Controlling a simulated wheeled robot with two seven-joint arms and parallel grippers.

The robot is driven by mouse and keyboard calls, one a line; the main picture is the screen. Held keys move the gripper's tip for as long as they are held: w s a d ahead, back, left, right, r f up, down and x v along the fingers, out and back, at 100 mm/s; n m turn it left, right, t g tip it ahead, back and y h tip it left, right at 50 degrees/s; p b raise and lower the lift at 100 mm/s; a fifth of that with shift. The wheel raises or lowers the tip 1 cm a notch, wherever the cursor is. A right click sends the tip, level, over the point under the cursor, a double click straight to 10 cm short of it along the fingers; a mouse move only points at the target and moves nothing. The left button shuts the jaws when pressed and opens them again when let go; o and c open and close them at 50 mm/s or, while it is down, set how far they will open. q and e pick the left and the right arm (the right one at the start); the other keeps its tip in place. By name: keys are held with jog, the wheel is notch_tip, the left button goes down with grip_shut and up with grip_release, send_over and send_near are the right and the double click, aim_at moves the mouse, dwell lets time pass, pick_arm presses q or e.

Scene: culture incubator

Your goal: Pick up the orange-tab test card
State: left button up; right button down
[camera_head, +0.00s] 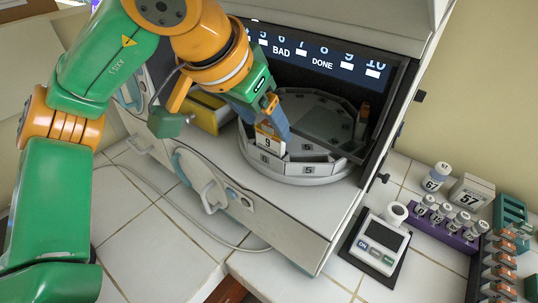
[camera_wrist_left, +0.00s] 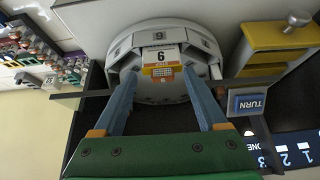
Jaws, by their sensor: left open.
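The test card (camera_head: 269,141), white with a 9 and an orange band, stands in a slot of the round carousel (camera_head: 310,170) inside the incubator. It also shows in the left wrist view (camera_wrist_left: 160,56), between the fingertips. My left gripper (camera_head: 270,122) reaches in from above with its blue fingers apart. In the left wrist view the open fingers (camera_wrist_left: 160,75) lie on either side of the card, with a gap to each side. Whether they are level with the card in depth I cannot tell. My right gripper is not in view.
A yellow box (camera_head: 207,112) sits left of the carousel. A blue TURN button (camera_wrist_left: 249,103) is close to one finger. A vial rack (camera_head: 450,222) and a small device (camera_head: 379,245) stand at right.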

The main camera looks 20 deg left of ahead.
pick_arm(q)
jog(key=shift+w+a+f, duration=0.1)
jog(key=shift+w, duration=0.35)
jog(key=shift+w+f, duration=0.1)
jog(key=shift+w, duration=0.15)
jog(key=c, duration=0.4)
jog(key=shift+d, duration=0.2)
jog(key=c, duration=0.6)
jog(key=shift+s, duration=0.15)
grip_shut()
jog(key=shift+a, duration=0.1)
